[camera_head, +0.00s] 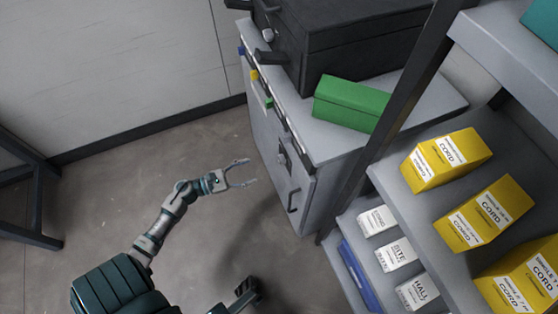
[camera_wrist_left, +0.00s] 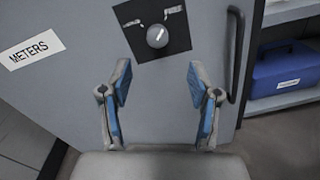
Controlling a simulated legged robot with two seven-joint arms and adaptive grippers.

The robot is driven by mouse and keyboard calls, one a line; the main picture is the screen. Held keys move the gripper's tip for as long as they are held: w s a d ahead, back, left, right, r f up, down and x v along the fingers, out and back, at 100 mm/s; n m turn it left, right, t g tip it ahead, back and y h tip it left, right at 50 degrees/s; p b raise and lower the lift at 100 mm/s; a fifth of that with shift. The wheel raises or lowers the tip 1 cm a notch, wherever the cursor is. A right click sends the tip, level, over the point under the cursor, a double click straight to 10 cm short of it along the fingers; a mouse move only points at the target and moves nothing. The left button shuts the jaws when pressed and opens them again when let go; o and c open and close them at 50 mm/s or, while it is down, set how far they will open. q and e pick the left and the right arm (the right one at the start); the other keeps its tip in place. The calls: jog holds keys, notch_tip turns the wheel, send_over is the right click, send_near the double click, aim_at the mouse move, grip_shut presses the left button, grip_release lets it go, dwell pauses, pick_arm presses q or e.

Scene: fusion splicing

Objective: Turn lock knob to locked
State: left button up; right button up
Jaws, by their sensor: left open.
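The lock knob (camera_wrist_left: 157,36) is a small grey round knob with a white mark, on a dark square plate (camera_wrist_left: 178,43) on the grey cabinet door. The mark points up and to the right. Two small pale labels sit above the knob, too small to read. In the head view the plate (camera_head: 283,158) shows small on the cabinet front. My left gripper (camera_head: 251,172) is open and empty, in front of the cabinet and apart from it. In the wrist view its blue-padded fingers (camera_wrist_left: 162,90) stand apart below the knob.
A dark door handle (camera_wrist_left: 236,55) stands right of the knob. A "METERS" label (camera_wrist_left: 30,47) is on the left. A green box (camera_head: 350,103) and a black case (camera_head: 340,40) sit on the cabinet (camera_head: 262,125). A shelf with yellow boxes (camera_head: 447,160) stands right.

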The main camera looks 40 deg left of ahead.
aim_at(281, 159)
pick_arm(q)
jog(key=b+x, duration=0.1)
jog(key=x, duration=0.9)
jog(key=shift+w+f, duration=0.2)
jog(key=shift+w, duration=0.1)
jog(key=shift+a, duration=0.25)
jog(key=c, duration=1.2)
